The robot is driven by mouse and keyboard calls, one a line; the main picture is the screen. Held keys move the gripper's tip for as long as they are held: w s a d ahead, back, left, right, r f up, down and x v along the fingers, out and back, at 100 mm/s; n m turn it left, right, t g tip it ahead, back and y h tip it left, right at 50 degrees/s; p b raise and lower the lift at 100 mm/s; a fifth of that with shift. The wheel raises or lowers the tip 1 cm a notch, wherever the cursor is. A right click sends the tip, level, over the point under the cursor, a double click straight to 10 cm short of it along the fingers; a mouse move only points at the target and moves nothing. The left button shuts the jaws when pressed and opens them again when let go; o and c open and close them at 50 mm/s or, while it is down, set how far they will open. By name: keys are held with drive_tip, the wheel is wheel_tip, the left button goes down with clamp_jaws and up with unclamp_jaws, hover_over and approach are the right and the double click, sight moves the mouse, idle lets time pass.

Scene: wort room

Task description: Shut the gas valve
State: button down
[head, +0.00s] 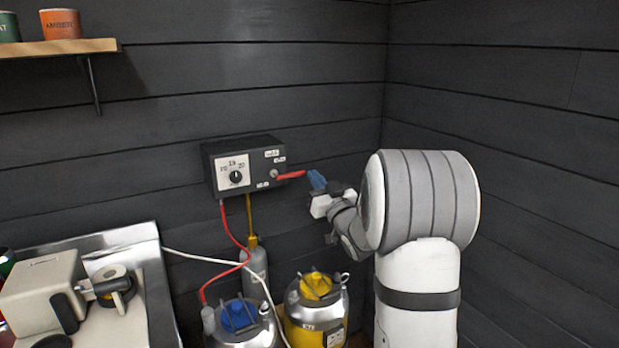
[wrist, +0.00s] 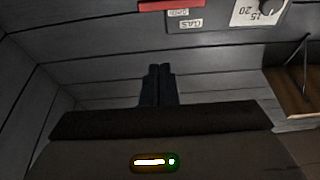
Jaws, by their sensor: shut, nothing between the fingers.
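The gas valve's red lever (head: 290,175) sits on the right of a dark control box (head: 222,158) on the wall. It lies about level and points right from its round pivot. The lever also shows at the top edge of the wrist view (wrist: 170,5), beside a label reading GAS (wrist: 191,23). My gripper (head: 317,181), with blue fingertips in the head view, is just right of the lever's free end, seemingly apart from it. In the wrist view my gripper (wrist: 160,70) has its fingers together and empty, below the lever in the picture. The small labels near the lever are too blurred to read.
A numbered dial (head: 236,177) is on the box's left. Red and yellow hoses run down from the box. A blue-topped keg (head: 238,318) and a yellow-topped keg (head: 315,305) stand below. A counter (head: 150,290) is at left, a shelf (head: 60,48) above. Wall right of the box is bare.

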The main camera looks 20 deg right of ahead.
wheel_tip(320, 180, up, 3)
drive_tip(key=p, duration=0.2)
hover_over(301, 174)
drive_tip(key=s, duration=0.2)
drive_tip(key=shift+a+f, duration=0.2)
drive_tip(key=shift+f, duration=0.85)
drive_tip(key=shift+a+f, duration=0.15)
drive_tip(key=shift+f, duration=0.85)
drive_tip(key=shift+a, duration=0.1)
drive_tip(key=shift+a+f+m+b, duration=0.1)
drive_tip(key=shift+f+m+b, duration=0.15)
drive_tip(key=shift+b, duration=0.25)
drive_tip(key=shift+d+m+h, duration=0.2)
drive_tip(key=shift+m+h, duration=0.15)
drive_tip(key=shift+h, duration=0.05)
